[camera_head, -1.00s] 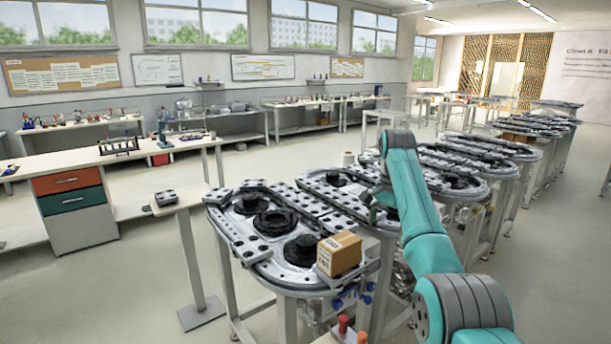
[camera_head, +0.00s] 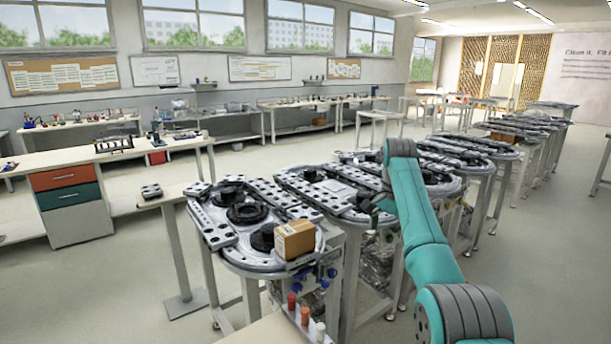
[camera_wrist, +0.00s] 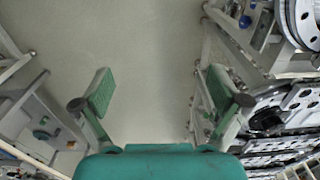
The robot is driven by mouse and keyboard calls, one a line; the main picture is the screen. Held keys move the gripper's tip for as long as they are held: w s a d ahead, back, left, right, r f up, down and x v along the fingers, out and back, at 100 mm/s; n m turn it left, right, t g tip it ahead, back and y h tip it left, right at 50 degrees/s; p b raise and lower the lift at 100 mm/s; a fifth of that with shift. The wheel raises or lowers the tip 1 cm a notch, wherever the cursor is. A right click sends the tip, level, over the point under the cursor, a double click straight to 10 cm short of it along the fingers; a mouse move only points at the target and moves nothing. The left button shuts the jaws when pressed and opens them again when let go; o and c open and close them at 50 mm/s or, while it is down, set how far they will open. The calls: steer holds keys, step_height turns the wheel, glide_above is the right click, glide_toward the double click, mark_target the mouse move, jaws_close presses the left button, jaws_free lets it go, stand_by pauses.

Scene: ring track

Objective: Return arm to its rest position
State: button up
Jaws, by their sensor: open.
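My teal arm reaches up and forward on the right side of the head view, over the line of track tables. My gripper (camera_wrist: 160,95) shows in the wrist view with its two green-padded fingers wide apart. Nothing is between them; only pale floor lies beyond. In the head view the gripper is small and partly hidden by the arm's upper end.
The nearest track table (camera_head: 215,225) stands left of my arm, with a cardboard box (camera_head: 295,240) on its edge. More track tables (camera_head: 480,148) run back to the right. A small stand (camera_head: 150,192) is at the left. Floor (camera_head: 90,290) is clear at lower left.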

steer(key=s+f+n+t, duration=0.1)
steer(key=s+f+t, duration=0.1)
steer(key=f, duration=1.3)
steer(key=s+f+n+t, duration=0.1)
steer(key=s+f, duration=0.1)
steer(key=f, duration=1.3)
steer(key=s+a+f+n+t, duration=0.2)
steer(key=s+f+n+t, duration=0.15)
steer(key=s+f, duration=1.6)
steer(key=s+a+r+n+t, duration=0.1)
steer(key=s+r+t, duration=0.1)
steer(key=s, duration=1.2)
steer(key=s+r+n+t, duration=0.2)
steer(key=s, duration=1.2)
steer(key=s+r+n+t, duration=0.1)
steer(key=s+r+t, duration=0.1)
steer(key=s+r, duration=0.7)
steer(key=s+r+n+t, duration=0.1)
steer(key=s+r+t, duration=0.1)
steer(key=s+r, duration=0.7)
step_height(320, 180, up, 7)
steer(key=shift+a+f, duration=0.2)
steer(key=shift+a, duration=0.05)
